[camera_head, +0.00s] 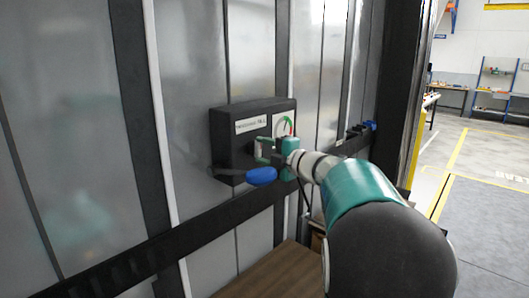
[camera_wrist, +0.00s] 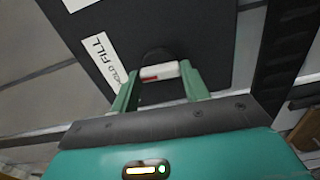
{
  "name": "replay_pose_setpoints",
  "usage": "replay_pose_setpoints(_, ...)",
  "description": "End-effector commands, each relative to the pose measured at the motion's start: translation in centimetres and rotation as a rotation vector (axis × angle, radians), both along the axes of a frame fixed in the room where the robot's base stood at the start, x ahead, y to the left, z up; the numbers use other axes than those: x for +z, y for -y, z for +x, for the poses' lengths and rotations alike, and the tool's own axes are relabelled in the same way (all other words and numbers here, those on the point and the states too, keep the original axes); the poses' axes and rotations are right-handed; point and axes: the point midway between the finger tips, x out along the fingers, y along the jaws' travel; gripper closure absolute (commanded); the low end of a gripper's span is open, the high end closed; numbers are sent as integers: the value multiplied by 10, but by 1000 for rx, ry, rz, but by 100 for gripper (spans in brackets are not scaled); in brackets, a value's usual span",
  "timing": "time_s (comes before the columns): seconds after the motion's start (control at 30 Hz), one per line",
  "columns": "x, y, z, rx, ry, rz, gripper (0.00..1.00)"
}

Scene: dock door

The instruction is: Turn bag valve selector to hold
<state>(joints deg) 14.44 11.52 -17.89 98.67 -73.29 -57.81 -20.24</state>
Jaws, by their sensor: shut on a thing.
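The valve box (camera_head: 228,148) is a dark panel fixed to the grey ribbed wall, with a round gauge (camera_head: 284,127) at its upper right. In the wrist view the box (camera_wrist: 205,30) fills the upper middle, and a white label (camera_wrist: 103,52) on it reads HOLD and FILL. The selector (camera_wrist: 160,72) is a white bar with a red mark on a round dark base. My gripper (camera_wrist: 159,76) has its green fingers on either side of the selector's ends, shut on it. In the head view my gripper (camera_head: 268,149) is at the box's front and hides the selector.
A blue rounded piece (camera_head: 262,176) sits just below my gripper. A dark horizontal rail (camera_head: 190,236) crosses the wall below the box. A brown wooden surface (camera_head: 268,276) lies beneath. Open floor (camera_head: 480,230) and shelves (camera_head: 495,80) are at the right.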

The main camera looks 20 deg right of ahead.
Motion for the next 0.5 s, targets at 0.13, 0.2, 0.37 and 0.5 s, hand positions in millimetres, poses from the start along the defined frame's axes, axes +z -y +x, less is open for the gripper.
replay_pose_setpoints(0.13, 0, 1, 0, -1, 14, -36, 77)
replay_pose_setpoints(0.2, 0, 1, 0, -1, 17, -45, 77)
replay_pose_setpoints(0.37, 0, 1, 0, -2, 20, -52, 77)
replay_pose_setpoints(0.5, 0, 1, 0, -2, 20, -52, 77)
